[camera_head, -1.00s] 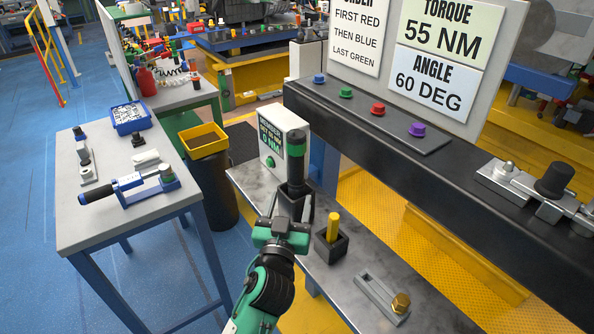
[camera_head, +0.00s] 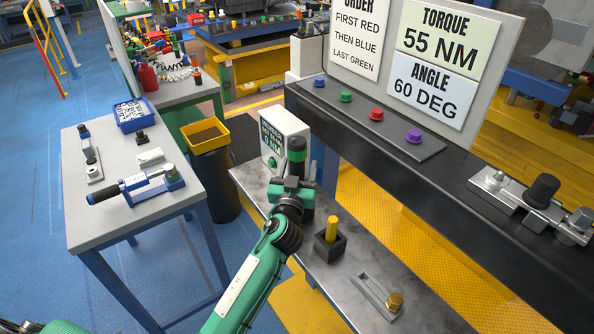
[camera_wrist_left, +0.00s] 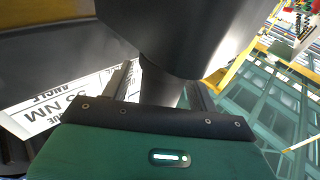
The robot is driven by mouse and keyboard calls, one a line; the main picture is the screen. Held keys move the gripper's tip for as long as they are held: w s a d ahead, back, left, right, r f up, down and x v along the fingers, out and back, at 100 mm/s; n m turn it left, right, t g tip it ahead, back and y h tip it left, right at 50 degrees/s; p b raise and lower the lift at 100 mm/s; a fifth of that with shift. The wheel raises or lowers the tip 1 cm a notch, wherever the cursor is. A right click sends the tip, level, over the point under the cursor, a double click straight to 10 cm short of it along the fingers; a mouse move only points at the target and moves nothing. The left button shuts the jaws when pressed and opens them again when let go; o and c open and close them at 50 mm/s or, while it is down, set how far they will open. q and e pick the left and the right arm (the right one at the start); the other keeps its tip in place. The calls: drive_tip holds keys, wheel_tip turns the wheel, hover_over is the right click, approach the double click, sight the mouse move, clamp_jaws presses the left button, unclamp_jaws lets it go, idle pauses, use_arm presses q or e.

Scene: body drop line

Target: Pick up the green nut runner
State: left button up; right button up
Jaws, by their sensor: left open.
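The green nut runner (camera_head: 296,152) is a dark upright tool with a green band near its top. It stands on the narrow metal bench in front of the torque display box; its lower part and holder are hidden behind my gripper. My left gripper (camera_head: 294,184) is at the tool's lower body. In the left wrist view, the tool's dark body (camera_wrist_left: 185,35) fills the top, and its narrower shaft passes between the two open fingers (camera_wrist_left: 160,85). I cannot tell whether either finger touches it. My right gripper is not in view.
A yellow-topped tool (camera_head: 331,229) in a black holder stands close by on the right. A slotted metal fixture with a brass bolt (camera_head: 395,300) lies nearer. A black rail (camera_head: 400,150) with coloured caps runs behind. A white table (camera_head: 130,222) stands at left.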

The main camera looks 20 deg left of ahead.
use_arm(q)
drive_tip(key=shift+w, duration=0.15)
clamp_jaws()
drive_tip(key=shift+r, duration=0.15)
drive_tip(key=shift+r, duration=0.1)
drive_tip(key=shift+r, duration=0.55)
wheel_tip(320, 180, up, 19)
drive_tip(key=b, duration=0.1)
drive_tip(key=shift+f+b, duration=0.15)
drive_tip(key=shift+b, duration=0.2)
